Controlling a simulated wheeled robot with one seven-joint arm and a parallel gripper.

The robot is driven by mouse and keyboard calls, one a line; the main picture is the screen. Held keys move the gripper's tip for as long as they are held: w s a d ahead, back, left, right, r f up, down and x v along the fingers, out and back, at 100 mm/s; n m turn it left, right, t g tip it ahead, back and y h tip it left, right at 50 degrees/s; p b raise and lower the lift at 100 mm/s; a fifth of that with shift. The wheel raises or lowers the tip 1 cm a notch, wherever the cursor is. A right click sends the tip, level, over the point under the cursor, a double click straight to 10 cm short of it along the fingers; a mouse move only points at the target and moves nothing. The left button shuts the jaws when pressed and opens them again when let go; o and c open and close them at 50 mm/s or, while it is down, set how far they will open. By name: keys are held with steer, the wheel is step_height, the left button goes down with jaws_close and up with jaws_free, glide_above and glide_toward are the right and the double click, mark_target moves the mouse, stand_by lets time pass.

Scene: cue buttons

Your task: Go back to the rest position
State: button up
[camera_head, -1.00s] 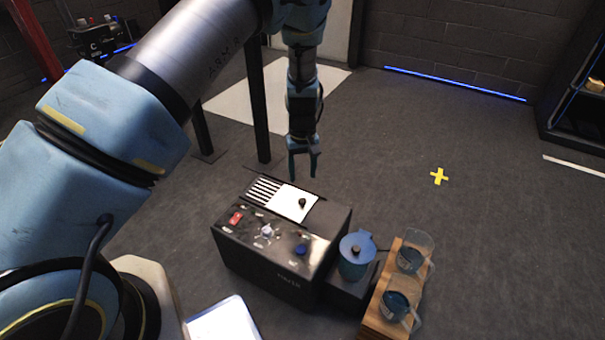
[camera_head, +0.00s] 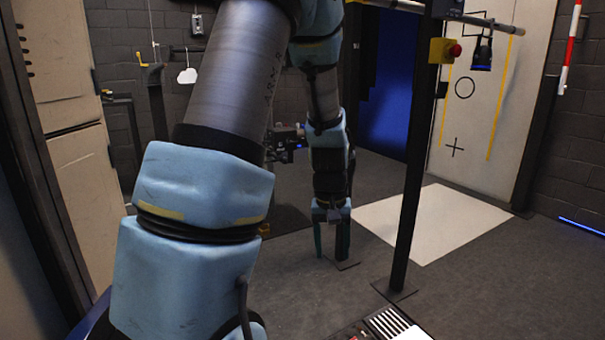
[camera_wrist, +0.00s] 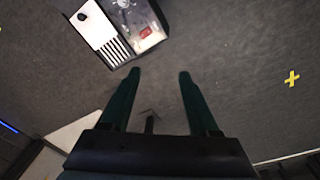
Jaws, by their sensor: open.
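My gripper (camera_head: 333,240) hangs fingers down in the head view, in front of the grey floor (camera_head: 290,290). In the wrist view its two dark green fingers (camera_wrist: 157,82) are spread apart with only bare floor between them, so it is open and empty. The black machine (camera_wrist: 127,22) with a white plate, dark slots and a red switch lies beyond the fingertips at the top of the wrist view, apart from them. In the head view only a corner of this machine (camera_head: 385,325) shows at the bottom edge.
A dark post (camera_head: 408,180) stands right of my gripper, with a yellow box and red button (camera_head: 446,51) near its top. A white floor panel (camera_head: 440,222) lies behind the post. A yellow cross (camera_wrist: 292,79) marks the floor.

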steer(key=s+a+r+t, duration=0.1)
steer(key=s+a+r, duration=0.25)
steer(key=a, duration=0.35)
steer(key=s+a+r, duration=0.2)
steer(key=s+a, duration=0.2)
steer(key=a, duration=0.2)
step_height(320, 180, up, 26)
steer(key=p, duration=2.6)
steer(key=shift+s+a+y, duration=0.15)
steer(key=shift+a+y, duration=0.15)
